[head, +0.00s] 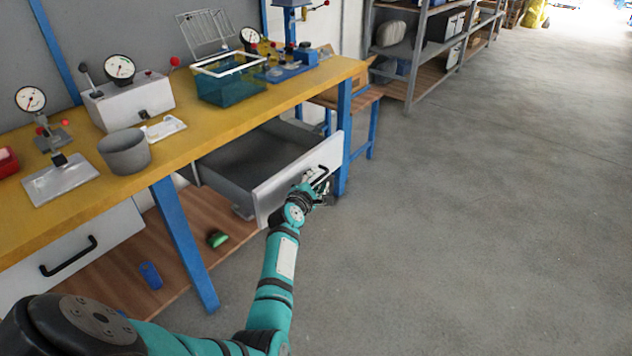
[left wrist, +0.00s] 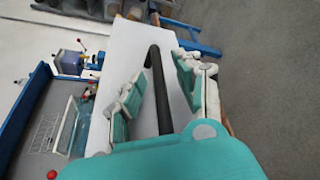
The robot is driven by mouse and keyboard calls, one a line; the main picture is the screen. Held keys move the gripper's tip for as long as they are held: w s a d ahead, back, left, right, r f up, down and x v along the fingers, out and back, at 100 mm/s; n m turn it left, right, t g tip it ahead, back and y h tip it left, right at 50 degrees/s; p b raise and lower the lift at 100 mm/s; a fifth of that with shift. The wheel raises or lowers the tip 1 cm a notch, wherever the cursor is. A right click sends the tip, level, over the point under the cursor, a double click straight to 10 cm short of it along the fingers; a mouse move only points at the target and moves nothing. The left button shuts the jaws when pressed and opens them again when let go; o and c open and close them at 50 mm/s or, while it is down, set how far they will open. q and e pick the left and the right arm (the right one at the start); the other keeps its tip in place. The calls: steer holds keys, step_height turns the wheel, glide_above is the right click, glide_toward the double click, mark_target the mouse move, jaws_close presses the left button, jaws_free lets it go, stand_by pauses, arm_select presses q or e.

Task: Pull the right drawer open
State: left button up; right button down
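The right drawer (head: 240,168) is pulled out from under the yellow workbench, and its grey inside shows. Its white front (head: 275,192) faces the aisle; the front also shows in the left wrist view (left wrist: 128,45). My left gripper (head: 318,187) is at the drawer's black handle (head: 321,174). In the left wrist view the handle (left wrist: 158,80) runs between the two teal and white fingers (left wrist: 155,80). The fingers are apart, with gaps visible on both sides of the handle. My right gripper is not in view.
A shut left drawer with a black handle (head: 70,256) is under the bench. A blue bench leg (head: 184,244) stands left of my left arm. A grey cup (head: 124,152) and teal bin (head: 230,82) stand on the bench top (head: 192,140). The floor at right is clear.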

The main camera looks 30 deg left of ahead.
arm_select(q)
steer(key=shift+s, duration=0.2)
steer(key=shift+v, duration=3.55)
